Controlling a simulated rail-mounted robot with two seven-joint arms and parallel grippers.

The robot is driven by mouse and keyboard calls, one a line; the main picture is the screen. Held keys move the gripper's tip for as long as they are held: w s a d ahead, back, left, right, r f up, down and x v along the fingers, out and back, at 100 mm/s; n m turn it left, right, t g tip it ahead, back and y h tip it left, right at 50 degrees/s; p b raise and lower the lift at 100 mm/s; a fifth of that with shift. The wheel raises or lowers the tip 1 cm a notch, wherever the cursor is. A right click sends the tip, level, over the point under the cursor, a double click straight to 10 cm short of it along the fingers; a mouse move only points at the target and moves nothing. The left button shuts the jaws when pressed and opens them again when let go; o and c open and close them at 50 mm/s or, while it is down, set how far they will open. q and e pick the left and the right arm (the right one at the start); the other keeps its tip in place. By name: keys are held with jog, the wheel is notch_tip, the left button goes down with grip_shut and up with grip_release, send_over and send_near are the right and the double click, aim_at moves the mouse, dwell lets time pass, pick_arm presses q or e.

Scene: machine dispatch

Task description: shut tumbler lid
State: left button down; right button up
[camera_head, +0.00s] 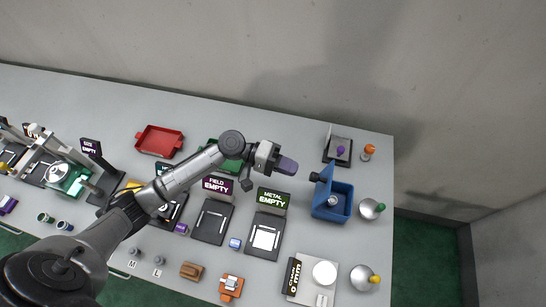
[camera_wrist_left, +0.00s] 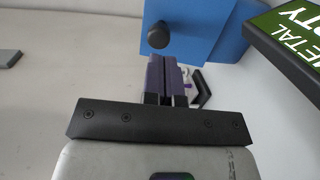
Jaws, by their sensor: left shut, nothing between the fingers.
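The blue tumbler (camera_head: 345,211) stands near the right end of the table. Its lid (camera_head: 323,186) is open and tilted up at the box's left side, with a black knob (camera_head: 314,177) facing left. A grey metal piece shows inside the box. In the left wrist view the blue lid (camera_wrist_left: 205,28) and its black knob (camera_wrist_left: 158,36) are ahead of the fingers. My left gripper (camera_head: 291,166) has purple fingertips, shut and empty, above the table to the upper left of the lid, apart from it. The fingers also show in the left wrist view (camera_wrist_left: 166,62). My right gripper is out of view.
A "METAL EMPTY" sign (camera_head: 272,198) stands left of the tumbler. A grey stand (camera_head: 338,149) and orange-topped bottle (camera_head: 368,152) are behind it. A red tray (camera_head: 158,141) lies far left.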

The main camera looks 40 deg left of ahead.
pick_arm(q)
jog(key=x, duration=0.3)
jog(key=shift+d+p, duration=0.2)
jog(key=shift+p, duration=0.1)
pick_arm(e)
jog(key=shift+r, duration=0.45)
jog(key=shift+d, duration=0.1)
